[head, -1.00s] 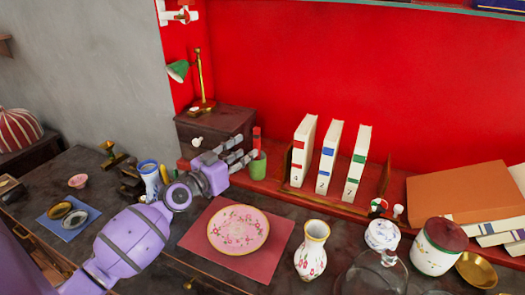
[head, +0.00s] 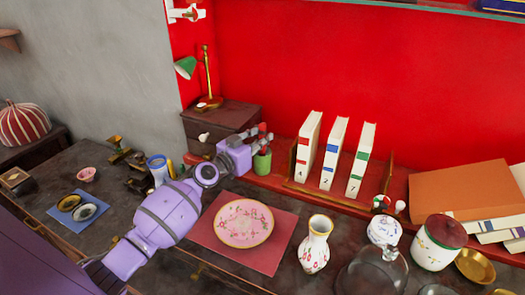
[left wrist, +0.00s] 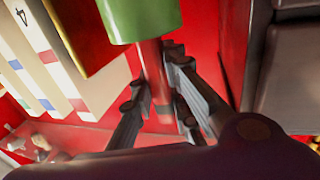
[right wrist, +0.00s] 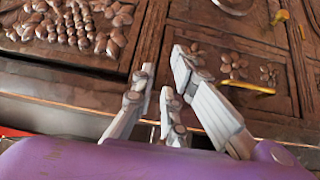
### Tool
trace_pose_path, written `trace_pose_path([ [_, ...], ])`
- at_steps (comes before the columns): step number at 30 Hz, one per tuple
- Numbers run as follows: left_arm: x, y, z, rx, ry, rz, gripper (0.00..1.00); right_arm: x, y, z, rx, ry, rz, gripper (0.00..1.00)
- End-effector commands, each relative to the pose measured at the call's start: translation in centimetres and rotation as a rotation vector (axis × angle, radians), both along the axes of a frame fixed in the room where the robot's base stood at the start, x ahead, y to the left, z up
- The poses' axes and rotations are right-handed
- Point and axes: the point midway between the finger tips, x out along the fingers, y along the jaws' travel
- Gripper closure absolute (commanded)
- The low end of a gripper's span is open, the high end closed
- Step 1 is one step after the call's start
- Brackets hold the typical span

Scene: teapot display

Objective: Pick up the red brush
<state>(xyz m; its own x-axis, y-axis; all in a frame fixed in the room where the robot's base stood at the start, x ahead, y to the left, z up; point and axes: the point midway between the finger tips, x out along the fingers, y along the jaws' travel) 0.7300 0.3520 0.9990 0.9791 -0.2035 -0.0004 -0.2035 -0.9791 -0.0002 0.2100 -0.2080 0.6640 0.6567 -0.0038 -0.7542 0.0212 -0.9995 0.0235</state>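The red brush stands in a green cup (head: 262,163) on the red ledge at the back. In the left wrist view, the brush (left wrist: 151,68) shows as a red stick out of the green cup (left wrist: 138,18). My left gripper (head: 263,137) is at the brush, just above the cup. In the left wrist view, its fingers (left wrist: 160,80) are apart, with the brush between them; I cannot tell whether they touch it. My right gripper (right wrist: 164,75) is open and empty in front of a carved wooden front.
A dark wooden box (head: 222,122) stands left of the cup. White books (head: 333,152) stand right of it. A pink plate (head: 243,223) and a floral vase (head: 315,243) are in front. The blue-white cup (head: 157,168) is near my left arm.

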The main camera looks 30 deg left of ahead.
Motion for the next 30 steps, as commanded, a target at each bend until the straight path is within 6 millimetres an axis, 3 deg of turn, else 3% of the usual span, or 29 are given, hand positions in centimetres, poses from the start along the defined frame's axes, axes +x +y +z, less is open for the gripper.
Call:
trace_pose_path([
  [11,0.0,0.0,0.3,0.001,-0.001,0.000,1.00,0.3,0.0,0.4,0.000,-0.008,0.000,0.88],
  [14,0.0,0.0,1.6,0.001,-0.005,0.000,1.00,0.9,0.0,1.2,0.001,-0.020,0.000,0.88],
  [18,0.0,0.0,4.9,0.002,-0.014,-0.001,1.00,1.8,0.2,2.9,0.006,-0.041,-0.001,0.88],
  [24,0.0,0.0,8.8,0.000,-0.013,0.000,1.00,1.7,0.9,3.9,0.020,-0.033,0.009,0.88],
  [30,0.0,0.0,10.1,0.001,-0.005,0.000,1.00,1.2,1.1,3.7,0.021,-0.021,0.018,0.88],
])
